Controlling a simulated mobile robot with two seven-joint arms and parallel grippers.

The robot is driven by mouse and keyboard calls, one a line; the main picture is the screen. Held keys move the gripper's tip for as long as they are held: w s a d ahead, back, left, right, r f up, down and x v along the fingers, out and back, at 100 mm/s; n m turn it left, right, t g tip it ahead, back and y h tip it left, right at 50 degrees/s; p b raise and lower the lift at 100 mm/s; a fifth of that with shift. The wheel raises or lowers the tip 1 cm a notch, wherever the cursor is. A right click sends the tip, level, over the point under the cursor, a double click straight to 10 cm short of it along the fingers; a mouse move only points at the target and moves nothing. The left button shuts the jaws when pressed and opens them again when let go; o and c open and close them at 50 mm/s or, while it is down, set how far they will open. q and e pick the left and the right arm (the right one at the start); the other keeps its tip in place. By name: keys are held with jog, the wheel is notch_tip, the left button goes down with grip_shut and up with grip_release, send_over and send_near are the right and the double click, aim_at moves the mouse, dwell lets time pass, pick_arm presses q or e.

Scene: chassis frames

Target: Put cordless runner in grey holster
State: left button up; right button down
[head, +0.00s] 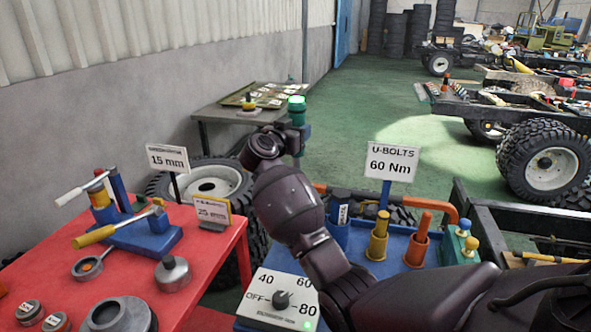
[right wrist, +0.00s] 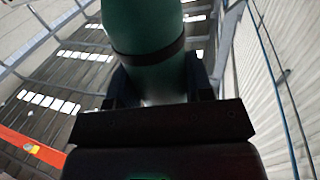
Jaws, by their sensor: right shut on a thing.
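My right gripper (head: 297,132) is raised above the blue bench and shut on a green tool with a dark band (head: 297,106), which I take to be the cordless runner. In the right wrist view the green body (right wrist: 148,35) stands between the two dark fingers (right wrist: 155,85). Its lower end is hidden by the gripper. I cannot make out a grey holster; my right arm covers part of the blue bench (head: 398,270). Blue (head: 338,232), yellow (head: 378,238) and orange (head: 417,245) holders stand there. My left gripper is not in view.
A "U-BOLTS 60 Nm" sign (head: 391,162) rises behind the holders. A dial box (head: 278,300) sits at the bench's front left. A red table (head: 215,262) with tools is at left. A grey side table (head: 215,113) and a tyre (head: 250,235) lie beyond.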

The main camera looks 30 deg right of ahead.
send_over(296, 165)
jog(key=f, duration=0.4)
jog(key=shift+w+d+f+b, duration=0.1)
jog(key=shift+w+d+b, duration=0.15)
jog(key=shift+w+b, duration=0.15)
notch_tip(296, 165, down, 5)
jog(key=shift+r+b, duration=0.2)
jog(key=shift+b, duration=0.4)
jog(key=shift+f, duration=0.45)
jog(key=c, duration=0.9)
grip_release()
jog(key=shift+s+f, duration=0.1)
jog(key=shift+f, duration=0.15)
jog(key=o, duration=0.4)
